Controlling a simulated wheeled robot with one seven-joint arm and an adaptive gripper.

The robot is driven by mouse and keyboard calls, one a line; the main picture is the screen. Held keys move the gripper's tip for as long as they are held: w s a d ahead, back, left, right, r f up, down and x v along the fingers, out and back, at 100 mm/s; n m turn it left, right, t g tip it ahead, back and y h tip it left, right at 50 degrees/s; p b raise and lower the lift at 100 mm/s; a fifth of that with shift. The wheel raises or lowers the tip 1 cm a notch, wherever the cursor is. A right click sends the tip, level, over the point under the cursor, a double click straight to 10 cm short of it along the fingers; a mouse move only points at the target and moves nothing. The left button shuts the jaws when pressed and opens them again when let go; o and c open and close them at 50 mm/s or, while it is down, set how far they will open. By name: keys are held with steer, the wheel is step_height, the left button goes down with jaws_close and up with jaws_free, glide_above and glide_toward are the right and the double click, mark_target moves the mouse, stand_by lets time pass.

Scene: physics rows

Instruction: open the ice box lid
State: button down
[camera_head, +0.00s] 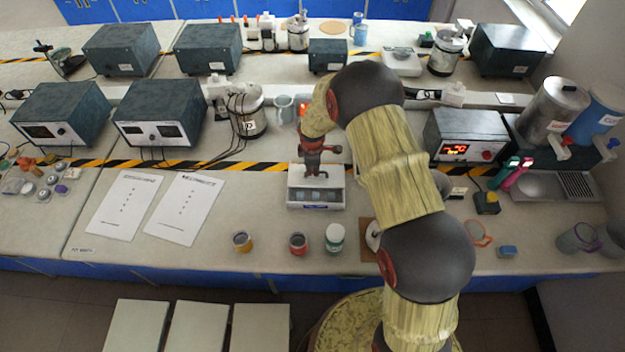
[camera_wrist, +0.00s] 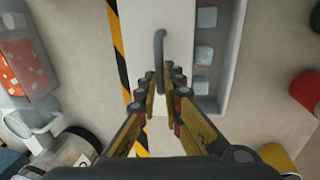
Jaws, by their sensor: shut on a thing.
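The ice box (camera_head: 316,197) is a low white box on the bench in front of my arm. In the wrist view its white lid (camera_wrist: 142,22) has a grey bar handle (camera_wrist: 159,48). The lid sits to the left of a long opening, where the box wall (camera_wrist: 237,50) and several pale ice cubes (camera_wrist: 205,57) show. My gripper (camera_head: 313,168) is directly over the box. In the wrist view my gripper (camera_wrist: 162,88) is shut on the near end of the handle. The part of the lid under the fingers is hidden.
A yellow cup (camera_head: 242,242), a red cup (camera_head: 298,244) and a white-and-green jar (camera_head: 335,238) stand near the front edge. Two paper sheets (camera_head: 188,208) lie to the left. A kettle-like vessel (camera_head: 247,112) and a mug (camera_head: 284,108) stand behind. Bare bench surrounds the box's front.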

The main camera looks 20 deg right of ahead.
mark_target(313, 179)
steer(key=shift+w+d, duration=0.3)
steer(key=shift+w, duration=0.65)
steer(key=c, duration=1.9)
jaws_free()
steer(key=r, duration=0.4)
steer(key=s+r, duration=0.1)
steer(key=r, duration=0.3)
steer(key=s+r, duration=0.1)
steer(key=r, duration=0.2)
steer(key=shift+s+a+r, duration=0.15)
steer(key=shift+a+r, duration=0.25)
